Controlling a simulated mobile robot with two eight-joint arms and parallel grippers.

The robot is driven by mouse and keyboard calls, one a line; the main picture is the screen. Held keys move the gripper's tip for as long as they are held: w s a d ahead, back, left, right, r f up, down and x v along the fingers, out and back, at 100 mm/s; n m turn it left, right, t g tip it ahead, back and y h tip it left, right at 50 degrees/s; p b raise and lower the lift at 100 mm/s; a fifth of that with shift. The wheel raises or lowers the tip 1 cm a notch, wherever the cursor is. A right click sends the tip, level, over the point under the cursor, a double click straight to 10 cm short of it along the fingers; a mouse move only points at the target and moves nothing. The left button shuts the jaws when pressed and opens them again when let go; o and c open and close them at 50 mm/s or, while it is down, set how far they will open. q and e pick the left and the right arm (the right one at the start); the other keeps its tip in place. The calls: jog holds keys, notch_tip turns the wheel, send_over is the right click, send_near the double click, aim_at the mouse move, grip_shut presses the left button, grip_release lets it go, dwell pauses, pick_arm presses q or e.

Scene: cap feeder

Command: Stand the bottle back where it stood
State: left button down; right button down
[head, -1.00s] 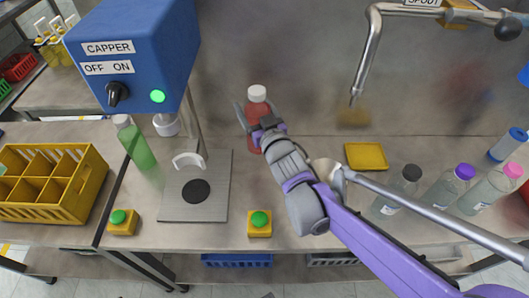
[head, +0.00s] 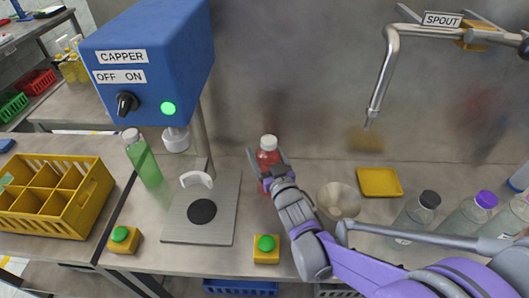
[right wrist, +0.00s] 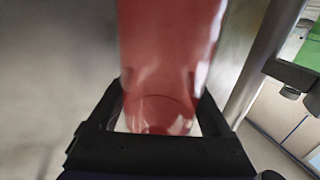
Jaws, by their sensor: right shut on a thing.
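The bottle is red and see-through with a white cap (head: 269,142). It stands upright near the back of the steel bench, just right of the capper plate (head: 226,219). My right gripper (head: 272,178) is shut around the lower part of the red bottle (head: 268,158). In the right wrist view the red bottle (right wrist: 168,60) fills the middle between the two fingers of my right gripper (right wrist: 165,115). Whether its base touches the bench is hidden by the gripper. My left gripper is not in view.
The blue capper (head: 150,65) stands left, with a green bottle (head: 145,162) beside it and a yellow crate (head: 60,220) further left. A funnel (head: 338,200), yellow pad (head: 379,182) and several clear bottles stand right, below the spout (head: 378,90). Green buttons (head: 266,243) line the front.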

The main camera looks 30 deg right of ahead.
jog(key=shift+f, duration=0.15)
grip_release()
jog(key=s+a+p, duration=0.1)
jog(key=s+a, duration=0.1)
jog(key=s, duration=1)
